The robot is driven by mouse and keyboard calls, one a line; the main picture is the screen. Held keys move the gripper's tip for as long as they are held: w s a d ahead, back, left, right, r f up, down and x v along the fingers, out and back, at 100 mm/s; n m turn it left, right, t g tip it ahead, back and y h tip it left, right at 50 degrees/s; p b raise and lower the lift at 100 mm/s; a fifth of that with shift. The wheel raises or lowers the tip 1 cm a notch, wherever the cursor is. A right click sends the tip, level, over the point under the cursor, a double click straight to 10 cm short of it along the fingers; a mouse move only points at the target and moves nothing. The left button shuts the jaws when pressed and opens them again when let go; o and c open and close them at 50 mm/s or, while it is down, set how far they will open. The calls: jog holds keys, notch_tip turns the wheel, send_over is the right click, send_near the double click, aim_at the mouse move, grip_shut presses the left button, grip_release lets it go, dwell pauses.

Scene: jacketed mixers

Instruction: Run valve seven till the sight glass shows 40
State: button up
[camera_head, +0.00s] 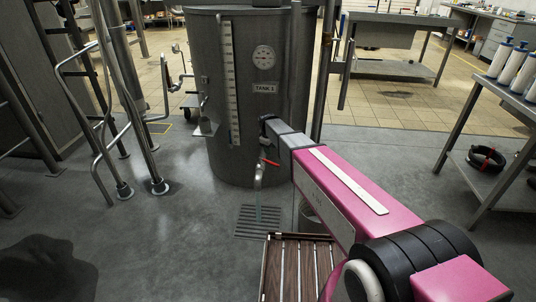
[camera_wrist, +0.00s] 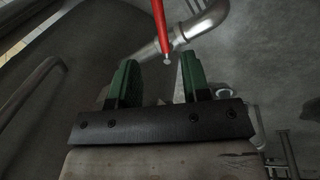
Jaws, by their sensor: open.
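A grey steel tank (camera_head: 220,110) marked TANK 1 stands at the centre of the head view. A tall pale sight glass strip (camera_head: 231,80) runs down its front; its level is too small to read. A red valve handle (camera_head: 270,162) sits on an outlet pipe (camera_head: 259,174) low on the tank; no valve number is readable. A thin pale streak shows below the outlet. In the wrist view, my gripper (camera_wrist: 160,82) is open and empty, with green fingers apart. The red handle (camera_wrist: 160,25) and its metal pipe (camera_wrist: 205,25) lie just beyond the fingertips, the handle's tip roughly between them.
A round dial (camera_head: 264,57) is on the tank. A floor grate (camera_head: 258,221) lies below the outlet, with a slatted wooden platform (camera_head: 297,270) nearer me. Grey floor at left front is clear.

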aim_at(272, 163)
jog(key=f, duration=0.3)
jog(key=w+f, duration=0.1)
jog(key=f, duration=0.3)
jog(key=d+f, duration=0.1)
jog(key=f, duration=0.2)
jog(key=shift+w+f, duration=0.3)
jog(key=shift+w, duration=0.1)
jog(key=shift+w, duration=0.1)
grip_shut()
